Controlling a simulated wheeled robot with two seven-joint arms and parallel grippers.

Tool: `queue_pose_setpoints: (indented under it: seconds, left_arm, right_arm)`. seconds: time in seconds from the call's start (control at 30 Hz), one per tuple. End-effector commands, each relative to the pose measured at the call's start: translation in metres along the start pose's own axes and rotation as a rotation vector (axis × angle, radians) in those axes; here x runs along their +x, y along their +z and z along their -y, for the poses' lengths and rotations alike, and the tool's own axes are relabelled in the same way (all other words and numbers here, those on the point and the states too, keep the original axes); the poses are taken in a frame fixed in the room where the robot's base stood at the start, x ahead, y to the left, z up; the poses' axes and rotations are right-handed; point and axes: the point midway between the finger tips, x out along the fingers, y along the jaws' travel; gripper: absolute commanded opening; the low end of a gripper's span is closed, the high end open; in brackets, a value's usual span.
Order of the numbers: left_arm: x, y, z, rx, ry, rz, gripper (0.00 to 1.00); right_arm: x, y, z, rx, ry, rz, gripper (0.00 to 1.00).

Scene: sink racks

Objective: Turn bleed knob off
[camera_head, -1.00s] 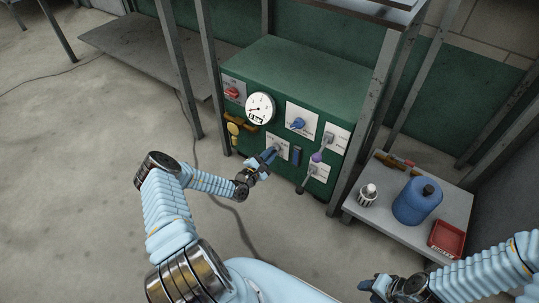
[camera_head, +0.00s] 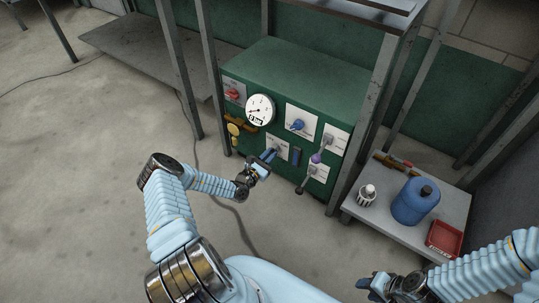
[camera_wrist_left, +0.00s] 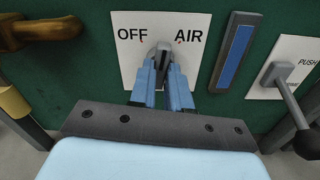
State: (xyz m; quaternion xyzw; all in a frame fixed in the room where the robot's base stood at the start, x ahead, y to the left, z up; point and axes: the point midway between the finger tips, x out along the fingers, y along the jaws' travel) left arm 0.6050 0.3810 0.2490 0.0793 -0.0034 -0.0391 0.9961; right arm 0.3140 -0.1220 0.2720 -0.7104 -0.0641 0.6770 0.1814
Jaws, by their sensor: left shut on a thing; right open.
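A green panel box (camera_head: 300,75) carries several controls. A grey knob (camera_wrist_left: 161,50) sits on a white plate (camera_wrist_left: 128,62) lettered OFF at left and AIR at right. My left gripper (camera_wrist_left: 163,78) is shut on this knob, its two blue fingers on either side. The fingers hide the lower part of the knob. In the head view my left gripper (camera_head: 268,154) is at the panel's lower front. No bleed label is legible in these views. My right gripper (camera_head: 370,284) is open and empty at the lower right, away from the panel.
The panel also has a blue knob (camera_head: 298,125), a white gauge (camera_head: 260,109), a red switch (camera_head: 232,94) and a PUSH lever (camera_wrist_left: 287,95). A side table (camera_head: 375,226) holds a blue jug (camera_head: 412,203) and red tray (camera_head: 444,239). Rack posts flank the panel.

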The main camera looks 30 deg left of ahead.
Motion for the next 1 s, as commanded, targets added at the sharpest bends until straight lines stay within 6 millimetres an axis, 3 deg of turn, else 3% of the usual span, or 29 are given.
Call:
queue_pose_setpoints:
  seconds: [0.6,1.0]
  left_arm:
    - [-0.0005,-0.0016,0.0012,-0.579,0.000,-0.003,0.00]
    - [-0.0007,-0.0015,0.0013,-0.860,0.001,-0.003,0.00]
  right_arm:
    - [0.0014,-0.0002,-0.0007,0.000,0.000,-0.001,0.43]
    - [0.0038,-0.0008,-0.0027,0.002,0.002,-0.002,0.43]
